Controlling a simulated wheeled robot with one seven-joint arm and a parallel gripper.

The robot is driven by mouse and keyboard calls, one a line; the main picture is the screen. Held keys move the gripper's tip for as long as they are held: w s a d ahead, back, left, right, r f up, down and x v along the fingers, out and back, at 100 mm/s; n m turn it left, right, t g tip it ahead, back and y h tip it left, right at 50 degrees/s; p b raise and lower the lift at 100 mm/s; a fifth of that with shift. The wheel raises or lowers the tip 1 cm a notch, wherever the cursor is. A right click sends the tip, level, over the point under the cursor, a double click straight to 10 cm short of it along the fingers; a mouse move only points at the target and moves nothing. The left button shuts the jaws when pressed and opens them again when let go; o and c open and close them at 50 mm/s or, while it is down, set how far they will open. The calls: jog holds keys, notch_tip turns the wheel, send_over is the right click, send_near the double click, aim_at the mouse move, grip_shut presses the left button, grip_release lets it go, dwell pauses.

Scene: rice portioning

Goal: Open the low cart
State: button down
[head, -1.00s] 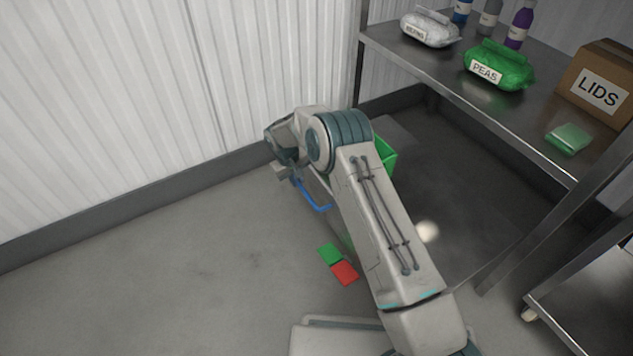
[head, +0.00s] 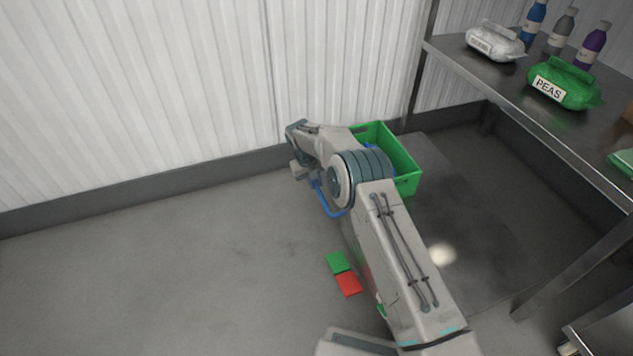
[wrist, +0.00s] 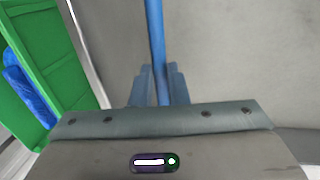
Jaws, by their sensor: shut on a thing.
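The low cart shows mainly by its blue bar handle (head: 328,207), left of my arm in the head view. My gripper (head: 313,181) is at this handle, and its fingertips are hard to make out there. In the wrist view the blue handle bar (wrist: 155,38) runs down between my two fingers (wrist: 156,85), which are shut on it. A metal edge (wrist: 86,48) beside the bar may belong to the cart. Most of the cart's body is hidden behind my arm.
A green crate (head: 405,170) with something blue inside stands behind my arm. A metal table (head: 480,72) at right holds a PEAS bag (head: 565,85) and bottles. A green card (head: 338,262) and red card (head: 348,284) lie low. Floor at left is clear.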

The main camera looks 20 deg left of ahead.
jog(key=shift+s+a, duration=0.1)
jog(key=shift+a, duration=0.05)
jog(key=c, duration=1.4)
grip_release()
jog(key=shift+r, duration=0.2)
notch_tip(320, 180, up, 13)
jog(key=s+a+p, duration=0.1)
jog(key=a+p, duration=0.1)
jog(key=p, duration=0.3)
jog(key=shift+s+p, duration=0.25)
jog(key=shift+p, duration=0.15)
jog(key=shift+a, duration=0.1)
